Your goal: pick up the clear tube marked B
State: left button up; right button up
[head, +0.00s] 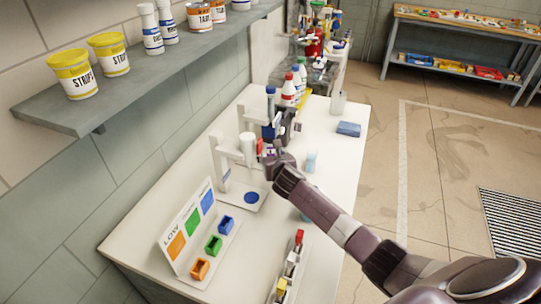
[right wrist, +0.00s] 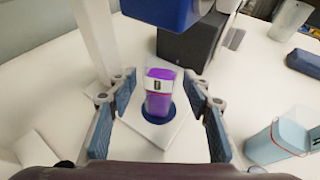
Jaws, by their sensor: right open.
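A clear tube (right wrist: 159,92) with purple contents and a white label stands upright on a round blue pad of a white stand (right wrist: 150,135) in the right wrist view. The label has one dark mark that is too small to read surely. My right gripper (right wrist: 161,84) is open, with one finger on each side of the tube and visible gaps between. In the head view my right gripper (head: 266,153) is beside the white stands and mostly hides the tube. My left gripper is not in view.
A blue block (right wrist: 178,10) hangs above and behind the tube. A pale blue cup (right wrist: 285,140) stands to the right. A second white stand (head: 238,196), a colour sign (head: 188,232), small coloured bins (head: 213,246) and a narrow rack (head: 290,266) occupy the table's near part. A blue sponge (head: 349,129) lies far right.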

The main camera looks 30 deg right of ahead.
jog(key=shift+c, duration=0.3)
grip_shut()
jog(key=shift+s+r, duration=0.1)
